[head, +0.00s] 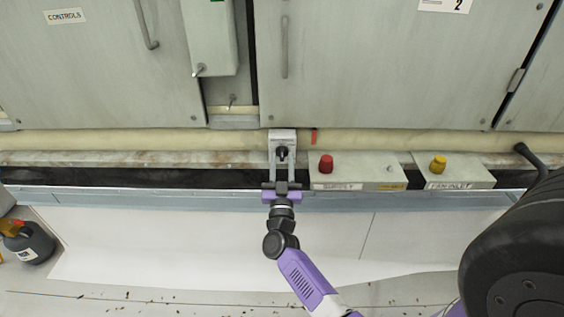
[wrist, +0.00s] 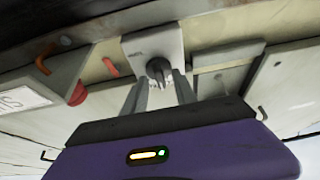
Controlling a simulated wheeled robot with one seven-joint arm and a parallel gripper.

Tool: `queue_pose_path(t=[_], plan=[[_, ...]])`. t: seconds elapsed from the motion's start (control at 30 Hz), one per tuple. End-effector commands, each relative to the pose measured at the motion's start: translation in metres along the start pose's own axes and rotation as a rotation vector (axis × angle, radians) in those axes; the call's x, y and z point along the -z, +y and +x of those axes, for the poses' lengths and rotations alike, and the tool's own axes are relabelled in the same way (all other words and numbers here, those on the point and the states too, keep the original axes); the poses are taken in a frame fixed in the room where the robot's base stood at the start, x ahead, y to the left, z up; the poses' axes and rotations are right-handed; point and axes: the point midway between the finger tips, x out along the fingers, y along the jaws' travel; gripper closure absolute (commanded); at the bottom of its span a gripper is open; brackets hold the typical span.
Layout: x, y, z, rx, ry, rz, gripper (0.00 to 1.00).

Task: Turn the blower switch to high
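The switch is a black rotary knob (head: 282,153) on a small pale grey box (head: 283,135), below the cabinet doors in the head view. In the wrist view the knob (wrist: 158,70) is at the top centre on its pale plate (wrist: 151,45), with its pointer end toward the lower side of the picture. My gripper (head: 282,156) reaches up to the box, and its two grey fingers stand apart on either side of the knob. The fingers (wrist: 159,82) show gaps beside the knob in the wrist view; contact cannot be made out. The markings around the knob are too small to read.
A red knob (head: 326,164) and a yellow knob (head: 438,165) sit on labelled boxes to the right. A beige pipe (head: 120,140) runs behind. Cabinet doors (head: 380,70) with handles stand above. A dark bottle (head: 30,243) is at far left. The pale floor (head: 150,245) is mostly clear.

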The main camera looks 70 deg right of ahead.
Motion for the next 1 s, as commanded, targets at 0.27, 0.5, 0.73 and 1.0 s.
queue_pose_path(t=[0.27, 0.5, 0.73, 1.0], plan=[[-0.0003, -0.0002, 0.002, 0.001, -0.001, 0.0, 0.66], [-0.0003, -0.0003, 0.0018, 0.001, -0.001, 0.0, 1.0], [-0.0001, -0.0003, 0.0017, -0.001, -0.001, 0.004, 1.0], [0.0005, -0.0018, 0.0018, -0.03, -0.001, 0.077, 1.0]])
